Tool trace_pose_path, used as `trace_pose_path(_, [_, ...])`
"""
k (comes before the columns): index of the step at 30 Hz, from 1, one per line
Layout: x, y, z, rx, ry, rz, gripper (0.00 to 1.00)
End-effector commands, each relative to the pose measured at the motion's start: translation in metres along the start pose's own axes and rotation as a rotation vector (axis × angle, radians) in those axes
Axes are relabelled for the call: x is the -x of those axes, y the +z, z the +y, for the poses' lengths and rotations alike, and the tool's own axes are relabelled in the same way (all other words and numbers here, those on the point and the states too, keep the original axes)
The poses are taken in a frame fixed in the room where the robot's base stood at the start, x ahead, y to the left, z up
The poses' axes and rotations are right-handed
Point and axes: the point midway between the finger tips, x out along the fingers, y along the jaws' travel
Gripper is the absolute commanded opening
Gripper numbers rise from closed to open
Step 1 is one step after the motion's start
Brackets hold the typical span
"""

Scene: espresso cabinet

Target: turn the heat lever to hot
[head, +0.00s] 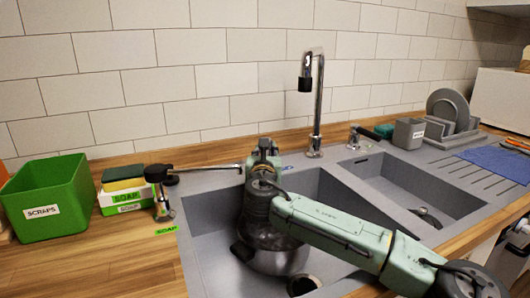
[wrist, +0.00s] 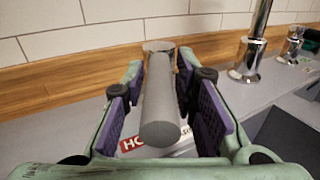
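The heat lever (wrist: 160,110) is a grey rounded bar in the wrist view, pointing towards the camera from a metal base by the wall. A red label (wrist: 133,144) starting with "HO" lies below it on the left, partly hidden by the lever and gripper. My gripper (wrist: 164,75) is open, with one purple-padded finger on each side of the lever and narrow gaps beside it. In the head view my gripper (head: 264,150) reaches down behind the left basin and hides most of the lever. A small blue mark (head: 287,168) shows just right of it.
The tall tap (head: 317,100) and a black-handled fitting (head: 362,137) stand to the right. A soap dispenser (head: 163,200), sponge box (head: 124,192) and green scraps bin (head: 46,198) stand left.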

Motion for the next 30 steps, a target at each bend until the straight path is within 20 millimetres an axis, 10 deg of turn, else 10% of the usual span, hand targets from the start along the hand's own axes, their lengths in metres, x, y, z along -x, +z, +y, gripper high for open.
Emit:
trace_pose_path(16, [0.007,0.001,0.001,0.0,0.002,-0.001,0.39])
trace_pose_path(30, [0.097,0.001,0.0,0.0,0.002,-0.001,0.39])
